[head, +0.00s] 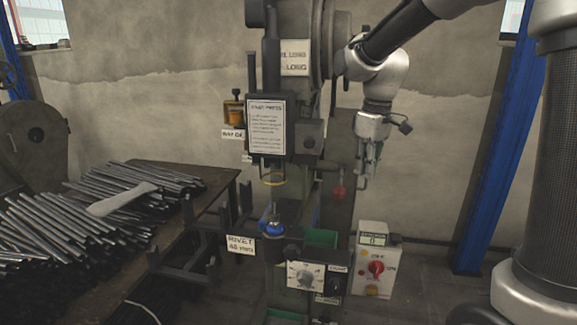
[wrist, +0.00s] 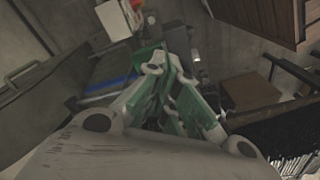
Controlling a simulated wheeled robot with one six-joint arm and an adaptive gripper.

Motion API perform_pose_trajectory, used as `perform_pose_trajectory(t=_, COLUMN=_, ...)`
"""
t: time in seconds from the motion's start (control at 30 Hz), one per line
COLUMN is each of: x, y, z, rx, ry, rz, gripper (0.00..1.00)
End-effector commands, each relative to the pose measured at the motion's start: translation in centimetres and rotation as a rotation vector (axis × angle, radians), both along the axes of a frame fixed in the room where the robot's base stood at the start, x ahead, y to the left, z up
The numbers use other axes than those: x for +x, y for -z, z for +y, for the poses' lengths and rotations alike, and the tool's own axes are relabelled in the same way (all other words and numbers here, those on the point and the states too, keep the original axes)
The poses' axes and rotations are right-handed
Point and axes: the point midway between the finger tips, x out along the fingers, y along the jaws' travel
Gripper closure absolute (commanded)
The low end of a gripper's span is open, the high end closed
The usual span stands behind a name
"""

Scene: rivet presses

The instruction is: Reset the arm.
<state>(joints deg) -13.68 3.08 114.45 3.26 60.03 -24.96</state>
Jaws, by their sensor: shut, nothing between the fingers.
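My gripper (head: 367,169) hangs pointing down in the head view, to the right of the rivet press (head: 301,100). My arm reaches in from the upper right and bends down at the wrist. In the wrist view my gripper (wrist: 172,125) is shut with nothing between its fingers. It appears apart from the press. The press carries a printed sign (head: 266,126) and a blue part (head: 271,222) low on its front.
A white control box (head: 372,262) with a red knob stands below my gripper. A table (head: 190,205) at left holds a pile of dark metal rods (head: 60,235). A blue post (head: 508,140) stands at right. A wall (head: 150,95) closes the back.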

Motion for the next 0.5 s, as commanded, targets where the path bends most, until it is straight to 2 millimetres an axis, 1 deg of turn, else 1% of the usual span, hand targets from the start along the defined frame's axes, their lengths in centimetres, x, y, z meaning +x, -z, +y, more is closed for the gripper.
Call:
perform_pose_trajectory(t=0.03, x=-2.2, y=0.2, z=-0.9, rx=-0.004, ry=0.079, rz=0.005, gripper=1.00)
perform_pose_trajectory(t=0.1, x=-4.7, y=-0.1, z=-2.3, rx=-0.005, ry=0.181, rz=-0.006, gripper=1.00)
perform_pose_trajectory(t=0.27, x=-10.4, y=-0.7, z=-5.4, rx=0.004, ry=0.372, rz=-0.051, gripper=1.00)
perform_pose_trajectory(t=0.3, x=-11.9, y=-0.9, z=-6.1, rx=0.009, ry=0.416, rz=-0.067, gripper=1.00)
perform_pose_trajectory(t=0.37, x=-14.3, y=-1.0, z=-7.3, rx=0.019, ry=0.481, rz=-0.095, gripper=1.00)
perform_pose_trajectory(t=0.4, x=-15.9, y=-1.0, z=-8.0, rx=0.025, ry=0.519, rz=-0.118, gripper=1.00)
perform_pose_trajectory(t=0.5, x=-19.2, y=-1.0, z=-9.5, rx=0.041, ry=0.581, rz=-0.176, gripper=1.00)
